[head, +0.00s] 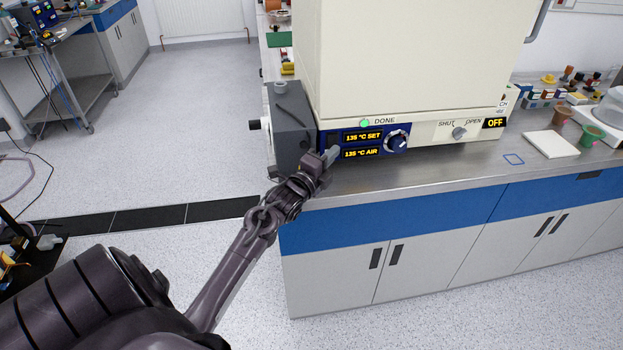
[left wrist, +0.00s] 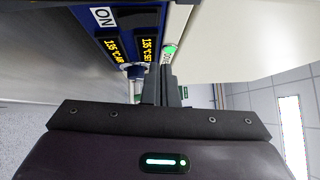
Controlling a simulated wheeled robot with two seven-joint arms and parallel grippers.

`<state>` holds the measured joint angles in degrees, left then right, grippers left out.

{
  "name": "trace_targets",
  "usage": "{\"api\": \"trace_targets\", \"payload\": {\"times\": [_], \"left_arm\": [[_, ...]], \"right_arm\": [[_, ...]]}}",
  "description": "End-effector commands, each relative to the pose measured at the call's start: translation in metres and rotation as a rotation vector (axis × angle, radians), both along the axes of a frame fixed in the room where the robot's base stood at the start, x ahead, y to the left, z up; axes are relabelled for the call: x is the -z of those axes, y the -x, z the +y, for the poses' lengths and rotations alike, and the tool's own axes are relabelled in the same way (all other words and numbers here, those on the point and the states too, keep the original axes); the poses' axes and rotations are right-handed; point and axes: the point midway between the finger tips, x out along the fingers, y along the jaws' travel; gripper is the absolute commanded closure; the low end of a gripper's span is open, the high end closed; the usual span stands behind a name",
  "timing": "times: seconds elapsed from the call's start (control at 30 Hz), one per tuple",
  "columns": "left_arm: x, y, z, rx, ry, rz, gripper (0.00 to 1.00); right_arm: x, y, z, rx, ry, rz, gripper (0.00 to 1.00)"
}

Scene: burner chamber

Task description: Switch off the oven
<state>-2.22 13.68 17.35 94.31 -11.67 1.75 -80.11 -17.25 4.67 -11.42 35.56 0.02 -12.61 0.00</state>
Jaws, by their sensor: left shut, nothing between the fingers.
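The oven (head: 405,60) is a large cream box on the bench. Its blue control panel (head: 371,153) shows yellow readouts of 135 °C SET and 135 °C AIR, a dial (head: 397,142) and a lit green DONE lamp (head: 365,123). My left gripper (head: 331,156) is shut and empty in front of the panel's left end; contact cannot be told. The panel's left end is partly hidden behind it. My right gripper is out of view.
A SHUT/OPEN knob (head: 459,133) and a lit OFF sign (head: 494,123) are on the oven's right front. A dark grey unit (head: 291,130) stands at the bench's left end. A white pad (head: 551,144) and cups lie to the right.

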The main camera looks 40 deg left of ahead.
Motion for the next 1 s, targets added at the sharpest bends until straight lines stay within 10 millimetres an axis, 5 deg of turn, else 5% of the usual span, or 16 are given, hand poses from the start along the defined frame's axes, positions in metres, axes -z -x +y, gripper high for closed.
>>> {"api": "trace_targets", "payload": {"times": [0.2,0.6,1.0], "left_arm": [[0.001,0.029,-0.002,0.0,-0.003,0.002,1.0],[-0.005,0.086,-0.006,0.0,-0.002,0.001,1.0],[-0.007,0.095,-0.007,-0.001,-0.001,0.0,1.0]], "right_arm": [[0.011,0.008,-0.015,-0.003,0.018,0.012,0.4],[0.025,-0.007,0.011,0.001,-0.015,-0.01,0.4],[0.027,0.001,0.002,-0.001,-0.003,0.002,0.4]]}}
